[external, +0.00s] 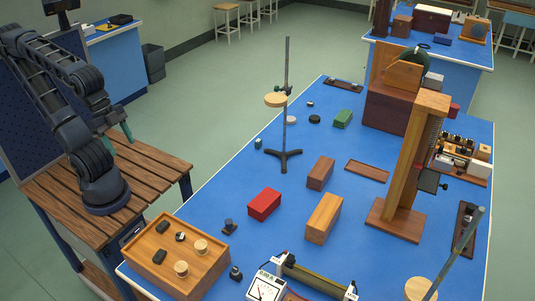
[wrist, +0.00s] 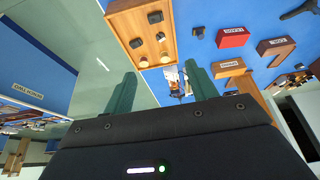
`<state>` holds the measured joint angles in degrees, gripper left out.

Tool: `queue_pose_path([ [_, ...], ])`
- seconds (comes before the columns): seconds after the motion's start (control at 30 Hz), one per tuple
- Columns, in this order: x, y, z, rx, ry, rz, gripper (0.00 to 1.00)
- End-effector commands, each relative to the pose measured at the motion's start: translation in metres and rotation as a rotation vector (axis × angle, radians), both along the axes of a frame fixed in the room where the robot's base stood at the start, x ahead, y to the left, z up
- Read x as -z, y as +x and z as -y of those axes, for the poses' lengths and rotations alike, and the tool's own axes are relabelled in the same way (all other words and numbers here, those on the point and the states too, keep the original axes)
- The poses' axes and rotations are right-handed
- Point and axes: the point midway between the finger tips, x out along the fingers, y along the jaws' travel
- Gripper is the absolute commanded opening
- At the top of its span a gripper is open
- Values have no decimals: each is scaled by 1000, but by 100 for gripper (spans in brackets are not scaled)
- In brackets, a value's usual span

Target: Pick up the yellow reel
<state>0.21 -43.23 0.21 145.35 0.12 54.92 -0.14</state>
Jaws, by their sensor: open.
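Two pale cream-yellow reels stand in the wooden tray at the front left corner of the blue bench. One reel (external: 201,247) is farther right, the other (external: 181,269) nearer the front; I cannot tell which counts as the yellow one. Both also show in the wrist view, as a left reel (wrist: 143,62) and a right reel (wrist: 165,58). The tray (external: 207,272) also holds several small dark pieces (external: 163,227). My gripper (external: 117,137) has green fingers, is open and empty, and is above the slatted wooden table, well apart from the tray. Its fingers also show in the wrist view (wrist: 160,76).
A red block (external: 264,204) and wooden blocks (external: 323,218) lie right of the tray. A tall stand (external: 286,130) and a wooden column (external: 409,165) rise from the bench. A meter (external: 267,288) is at the front. Bare blue surface lies behind the tray.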

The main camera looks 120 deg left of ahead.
Motion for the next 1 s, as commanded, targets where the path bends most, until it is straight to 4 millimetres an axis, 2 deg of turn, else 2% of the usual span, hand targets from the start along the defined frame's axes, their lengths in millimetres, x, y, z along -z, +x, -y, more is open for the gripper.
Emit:
queue_pose_path([
  [0.33, 0, 1, 0, 4, 0, -1, 65],
  [0.47, 4, 13, 3, 42, -3, -13, 65],
  [0.77, 28, 73, 13, 249, -22, -48, 65],
  [1.0, 56, 124, 15, 406, -35, -51, 65],
])
